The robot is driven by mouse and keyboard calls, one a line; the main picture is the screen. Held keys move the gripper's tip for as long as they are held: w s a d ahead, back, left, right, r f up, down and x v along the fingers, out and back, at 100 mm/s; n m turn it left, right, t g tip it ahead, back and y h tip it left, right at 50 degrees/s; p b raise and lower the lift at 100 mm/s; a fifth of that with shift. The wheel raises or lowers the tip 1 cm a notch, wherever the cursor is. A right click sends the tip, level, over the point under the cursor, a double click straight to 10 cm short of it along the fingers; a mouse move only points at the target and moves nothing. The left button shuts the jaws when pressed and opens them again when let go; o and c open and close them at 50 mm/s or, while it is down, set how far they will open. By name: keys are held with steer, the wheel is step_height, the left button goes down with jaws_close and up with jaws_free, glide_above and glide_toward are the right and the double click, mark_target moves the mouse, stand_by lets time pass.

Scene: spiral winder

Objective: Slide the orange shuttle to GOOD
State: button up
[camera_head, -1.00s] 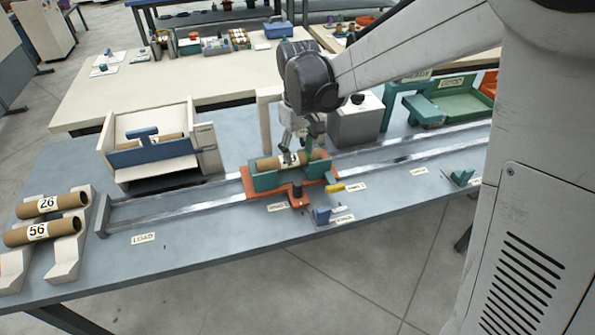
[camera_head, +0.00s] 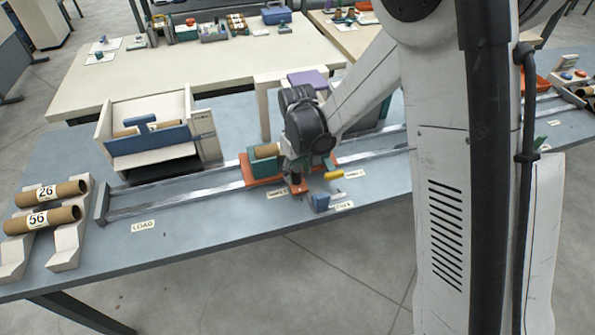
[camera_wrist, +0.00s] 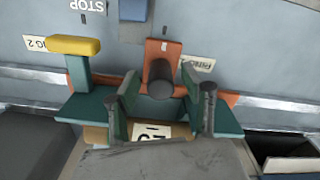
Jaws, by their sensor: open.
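The orange shuttle (camera_head: 262,181) sits across the two rails near the middle of the bench. A cardboard tube (camera_head: 268,150) lies in its green cradle, and a numbered label on it shows partly in the wrist view (camera_wrist: 152,131). My gripper (camera_head: 298,178) is low at the shuttle's front side. In the wrist view its fingers (camera_wrist: 168,92) are apart on either side of the shuttle's dark-ended front knob (camera_wrist: 160,82). I cannot tell whether they touch it. The GOOD tray is hidden behind my arm in the head view.
A yellow-topped lever (camera_wrist: 74,45) stands beside the shuttle, and a blue STOP block (camera_head: 320,202) sits in front. The rails (camera_head: 170,198) run clear left to LOAD (camera_head: 143,227). Two tubes, 26 and 56 (camera_head: 42,219), rest on a rack at left.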

jaws_close()
stand_by(0.3)
